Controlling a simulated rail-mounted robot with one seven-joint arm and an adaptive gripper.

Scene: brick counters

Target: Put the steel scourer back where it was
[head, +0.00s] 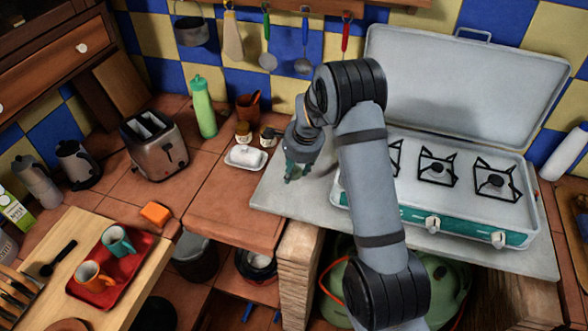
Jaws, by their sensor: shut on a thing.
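My gripper (297,172) hangs fingers down over the left part of the pale grey slab, left of the camp stove. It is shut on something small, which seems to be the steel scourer. The scourer is mostly hidden by the fingers and too small to make out clearly. No other scourer shows in view. I cannot tell whether the held thing touches the slab.
The open camp stove (432,219) stands right of my gripper. A white dish (245,157), two small jars and a brown pot (249,109) are to its left. An orange sponge (155,213), toaster (155,146) and green bottle (203,107) stand farther left. Bare tiles lie between.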

